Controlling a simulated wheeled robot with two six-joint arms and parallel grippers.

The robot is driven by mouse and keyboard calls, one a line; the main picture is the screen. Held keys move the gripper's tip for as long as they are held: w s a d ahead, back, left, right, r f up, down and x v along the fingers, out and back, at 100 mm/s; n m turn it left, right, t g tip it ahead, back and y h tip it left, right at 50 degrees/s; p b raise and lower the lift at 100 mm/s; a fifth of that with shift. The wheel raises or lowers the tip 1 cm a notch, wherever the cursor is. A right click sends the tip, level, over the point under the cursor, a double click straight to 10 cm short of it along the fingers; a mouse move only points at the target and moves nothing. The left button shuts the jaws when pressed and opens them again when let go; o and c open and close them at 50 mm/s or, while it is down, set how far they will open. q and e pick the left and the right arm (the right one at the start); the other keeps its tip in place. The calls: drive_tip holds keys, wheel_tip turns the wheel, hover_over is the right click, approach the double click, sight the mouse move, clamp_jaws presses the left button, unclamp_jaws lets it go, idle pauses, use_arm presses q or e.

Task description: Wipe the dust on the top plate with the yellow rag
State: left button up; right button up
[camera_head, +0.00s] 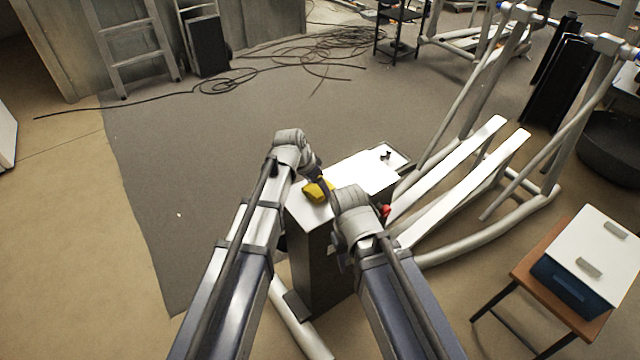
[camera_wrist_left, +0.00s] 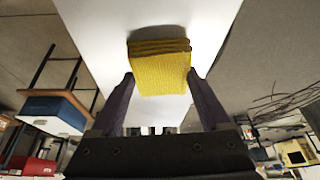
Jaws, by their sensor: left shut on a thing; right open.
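The yellow rag (camera_head: 319,191) lies folded on the white top plate (camera_head: 365,172) of the dark cabinet-like base, near the plate's left end. My left gripper (camera_head: 322,183) is shut on the rag. In the left wrist view the rag (camera_wrist_left: 160,70) sits between its two fingers, against the white plate (camera_wrist_left: 95,25). My right gripper (camera_head: 338,250) is mostly hidden below its own wrist, low beside the dark base and apart from the rag; it is open. The plate looks bright, and I cannot make out dust on it.
Two long white foot rails (camera_head: 455,185) of the elliptical run off to the right of the plate. A small red part (camera_head: 386,211) is close to my right wrist. A stool (camera_head: 530,265) with a blue, white-lidded box (camera_head: 590,255) stands at lower right. Cables (camera_head: 300,60) lie on the floor behind.

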sight(309, 192)
use_arm(q)
drive_tip(key=shift+s+a, duration=0.55)
drive_tip(key=shift+a, duration=0.2)
drive_tip(key=shift+s+a, duration=0.5)
drive_tip(key=shift+a, duration=0.25)
drive_tip(key=shift+r, duration=0.15)
wheel_tip(309, 192, up, 6)
drive_tip(key=p, duration=0.6)
drive_tip(key=shift+d, duration=0.1)
wheel_tip(309, 192, up, 3)
drive_tip(key=p, duration=0.3)
